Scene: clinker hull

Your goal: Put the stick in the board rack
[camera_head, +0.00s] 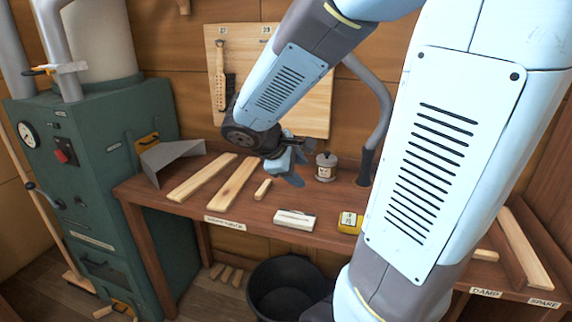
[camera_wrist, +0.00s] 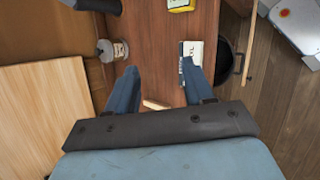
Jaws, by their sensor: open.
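A short pale wooden stick (camera_head: 262,189) lies on the workbench, right of two longer boards. My gripper (camera_head: 290,174) is above the bench near it, behind my own arm, with its fingers partly seen. In the wrist view my gripper (camera_wrist: 161,72) is open and nothing is held. A pale wooden piece, seemingly the stick (camera_wrist: 155,104), shows low between the fingers, partly hidden by the gripper body. At the bench's right end, a divided wooden area (camera_head: 517,262) labelled DAMP and SPARE, seemingly the board rack, holds a long board and a short piece. My arm hides part of it.
A white labelled block (camera_head: 295,219), a yellow box (camera_head: 349,222) and a tin (camera_head: 326,167) stand on the bench. A grey lamp-like arm rises behind. A black bucket (camera_head: 284,289) is on the floor. A green machine (camera_head: 95,165) stands left.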

